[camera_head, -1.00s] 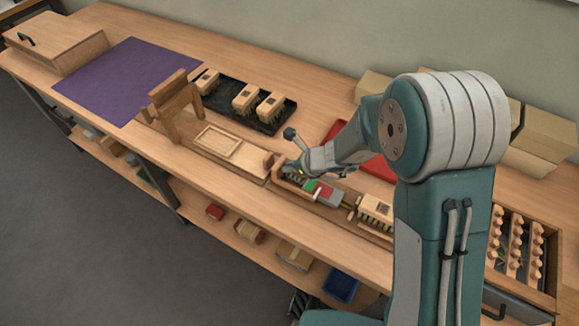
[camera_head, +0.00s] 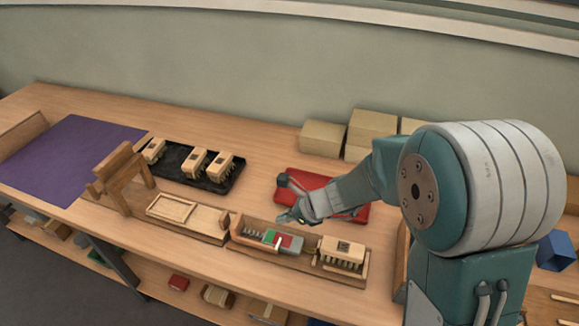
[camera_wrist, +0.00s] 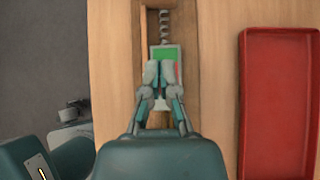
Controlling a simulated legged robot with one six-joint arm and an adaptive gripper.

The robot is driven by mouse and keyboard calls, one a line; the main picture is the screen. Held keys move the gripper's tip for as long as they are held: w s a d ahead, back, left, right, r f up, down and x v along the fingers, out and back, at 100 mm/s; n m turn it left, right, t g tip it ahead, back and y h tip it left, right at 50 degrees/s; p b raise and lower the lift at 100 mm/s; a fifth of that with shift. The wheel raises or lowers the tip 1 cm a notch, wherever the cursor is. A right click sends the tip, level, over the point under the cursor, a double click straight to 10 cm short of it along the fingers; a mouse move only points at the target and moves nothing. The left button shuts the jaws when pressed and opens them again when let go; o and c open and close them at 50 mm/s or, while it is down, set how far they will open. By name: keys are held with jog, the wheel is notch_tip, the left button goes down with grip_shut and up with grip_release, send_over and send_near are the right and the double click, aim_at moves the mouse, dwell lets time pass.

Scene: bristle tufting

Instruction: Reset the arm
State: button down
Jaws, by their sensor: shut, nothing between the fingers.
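My gripper (camera_head: 288,214) shows in the head view above the wooden fixture (camera_head: 362,277) on the bench. In the wrist view my gripper (camera_wrist: 158,72) has its two fingers together, with nothing seen between them. Below it is a green and red block (camera_head: 285,241) with a metal coil spring (camera_head: 256,233) at its end. The fingers partly hide this block in the wrist view (camera_wrist: 166,52). My gripper looks apart from the block in the head view. A wooden brush block (camera_head: 342,250) with bristle tufts stands at the fixture's right end.
A red tray (camera_head: 356,214) lies behind my gripper. A black tray (camera_head: 184,159) holds three brush blocks. A wooden stand (camera_head: 122,180) and a purple mat (camera_head: 75,160) are at left. Cardboard boxes (camera_head: 372,128) stand at the back. The bench behind the black tray is clear.

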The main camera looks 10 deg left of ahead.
jog(key=s+d+r+n+t+h, duration=0.2)
jog(key=s+d+r+n+h, duration=0.2)
jog(key=s+d+r+n, duration=0.5)
jog(key=s+d+r+n+t+h, duration=0.1)
jog(key=s+d+r+n+h, duration=0.3)
jog(key=s+d+r+n, duration=0.5)
jog(key=d+n, duration=0.2)
jog(key=d, duration=0.3)
jog(key=shift+s+d+r+t+h, duration=0.2)
jog(key=shift+s+t+h, duration=0.1)
jog(key=shift+t+h, duration=0.1)
